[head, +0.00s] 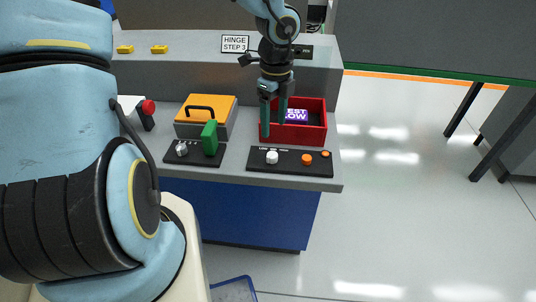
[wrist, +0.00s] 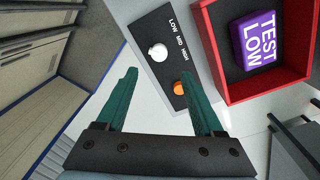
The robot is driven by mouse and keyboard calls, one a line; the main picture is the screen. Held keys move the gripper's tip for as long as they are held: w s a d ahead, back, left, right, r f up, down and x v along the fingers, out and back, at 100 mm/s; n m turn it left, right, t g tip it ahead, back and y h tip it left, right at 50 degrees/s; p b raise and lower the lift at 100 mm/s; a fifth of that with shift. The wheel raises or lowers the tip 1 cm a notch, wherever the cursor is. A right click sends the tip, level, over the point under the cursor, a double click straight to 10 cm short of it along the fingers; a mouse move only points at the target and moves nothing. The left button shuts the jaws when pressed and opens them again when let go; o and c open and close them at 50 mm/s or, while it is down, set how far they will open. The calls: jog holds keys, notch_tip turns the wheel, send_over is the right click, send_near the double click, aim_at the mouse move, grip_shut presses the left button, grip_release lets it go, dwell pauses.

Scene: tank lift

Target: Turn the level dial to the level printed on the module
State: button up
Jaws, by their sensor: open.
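The purple module (wrist: 257,44), printed "TEST LOW", lies in the red tray (wrist: 262,92); it also shows in the head view (head: 296,116). The level dial is a white knob (wrist: 157,52) on a black panel (wrist: 150,28), beside the words LOW, MID and HIGH. The dial also shows in the head view (head: 272,157); which word it points at cannot be told. My gripper (head: 274,127) has teal fingers, open and empty, pointing down in front of the tray, above and behind the dial. In the wrist view (wrist: 158,77) the dial shows just beyond the fingertips.
An orange button (wrist: 179,88) sits on the dial's panel, with another orange part (head: 325,153) at its right end. A "HINGE STEP 3" sign (head: 235,44) stands behind.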

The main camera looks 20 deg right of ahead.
aim_at(272, 154)
jog(key=f, duration=1)
jog(key=shift+a+b, duration=0.2)
jog(key=shift+b, duration=0.1)
grip_shut()
